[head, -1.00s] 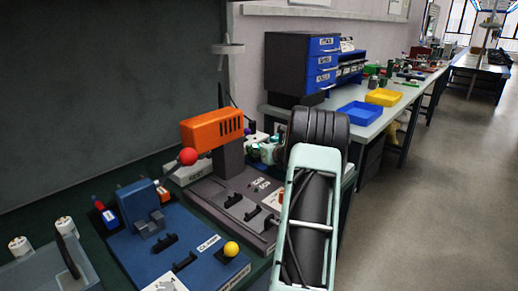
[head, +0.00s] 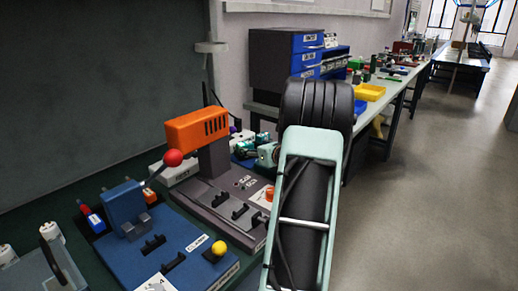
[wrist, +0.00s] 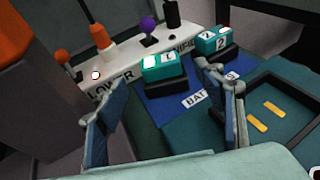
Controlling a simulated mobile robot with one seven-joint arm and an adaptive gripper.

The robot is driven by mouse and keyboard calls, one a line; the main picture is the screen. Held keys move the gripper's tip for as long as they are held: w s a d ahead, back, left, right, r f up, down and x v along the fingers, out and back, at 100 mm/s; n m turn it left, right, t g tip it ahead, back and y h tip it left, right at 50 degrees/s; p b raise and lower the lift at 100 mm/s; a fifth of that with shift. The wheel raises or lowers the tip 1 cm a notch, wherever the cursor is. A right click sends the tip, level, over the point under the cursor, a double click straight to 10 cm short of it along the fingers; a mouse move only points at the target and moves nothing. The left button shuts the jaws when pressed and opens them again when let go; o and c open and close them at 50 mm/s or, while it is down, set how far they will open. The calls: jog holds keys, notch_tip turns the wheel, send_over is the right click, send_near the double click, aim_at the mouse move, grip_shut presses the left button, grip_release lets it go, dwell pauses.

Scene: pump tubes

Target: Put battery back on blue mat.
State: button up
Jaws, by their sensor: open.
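In the wrist view, one teal battery (wrist: 165,64) with a white number label sits on a black holder at the blue mat (wrist: 152,107). A second teal battery (wrist: 209,39), marked 2, sits on another black holder farther back and right. My gripper (wrist: 163,77) is open and empty, with its fingers on either side of the nearer battery in the picture. I cannot tell how far in front of it they are. In the head view, the teal batteries show small (head: 261,138) beside my arm, and my gripper is mostly hidden.
A white strip (wrist: 130,60) with orange and purple knobs lies behind the batteries. A dark tray (wrist: 272,117) with yellow pieces is at the right. The orange-headed machine (head: 197,127) and its red ball (head: 173,158) stand left of my arm.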

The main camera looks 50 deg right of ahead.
jog(key=shift+v, duration=1.75)
